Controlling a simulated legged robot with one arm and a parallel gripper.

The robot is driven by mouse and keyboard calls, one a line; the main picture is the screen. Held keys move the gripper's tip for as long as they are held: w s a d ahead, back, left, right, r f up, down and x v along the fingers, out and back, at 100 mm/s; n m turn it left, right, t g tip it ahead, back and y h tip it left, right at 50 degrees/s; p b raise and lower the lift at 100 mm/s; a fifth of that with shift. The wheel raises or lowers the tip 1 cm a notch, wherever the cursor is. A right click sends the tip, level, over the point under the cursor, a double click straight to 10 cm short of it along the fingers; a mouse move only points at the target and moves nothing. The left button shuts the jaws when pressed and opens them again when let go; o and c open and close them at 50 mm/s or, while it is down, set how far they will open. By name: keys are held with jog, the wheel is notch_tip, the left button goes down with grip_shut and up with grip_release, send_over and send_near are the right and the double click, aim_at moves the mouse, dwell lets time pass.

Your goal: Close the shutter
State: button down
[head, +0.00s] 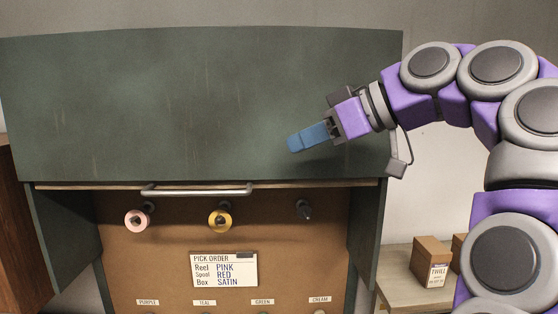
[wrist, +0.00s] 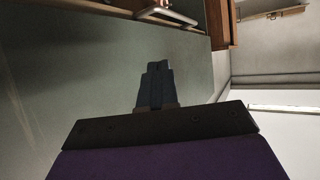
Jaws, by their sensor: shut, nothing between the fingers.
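The shutter (head: 200,100) is a large dark green panel across the upper front of the cabinet in the head view. A metal bar handle (head: 196,190) runs along its lower edge. Below that edge the brown back panel is exposed. My gripper (head: 292,145) has blue fingers, shut and empty, in front of the right half of the shutter, above and right of the handle. In the wrist view, the shut fingers (wrist: 157,72) point along the green shutter surface (wrist: 70,90). The handle (wrist: 165,14) shows at the top there. Whether the fingers touch the shutter is unclear.
A pink reel (head: 138,219) and a yellow reel (head: 220,220) hang on pegs; a third peg (head: 304,209) is bare. A pick order card (head: 223,269) is below. Boxes (head: 431,262) stand on a side table (head: 400,290) at right. A brown wooden side (head: 12,240) is at left.

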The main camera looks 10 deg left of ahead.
aim_at(261, 186)
jog(key=x, duration=0.5)
jog(key=f+x, duration=0.1)
jog(key=x, duration=0.4)
jog(key=shift+a+f, duration=0.1)
jog(key=shift+f, duration=0.5)
jog(key=shift+w+d+f, duration=0.15)
jog(key=shift+d+f, duration=0.15)
jog(key=shift+d, duration=0.4)
jog(key=shift+d+f, duration=0.25)
jog(key=shift+f, duration=0.15)
jog(key=shift+a+f, duration=0.1)
jog(key=shift+a, duration=0.65)
jog(key=shift+d+f+b, duration=0.15)
jog(key=shift+f+b, duration=0.35)
jog(key=shift+f, duration=0.1)
notch_tip(261, 186, down, 27)
jog(key=b, duration=2)
jog(key=shift+r, duration=0.15)
jog(key=shift+d, duration=0.1)
jog(key=shift+r, duration=0.1)
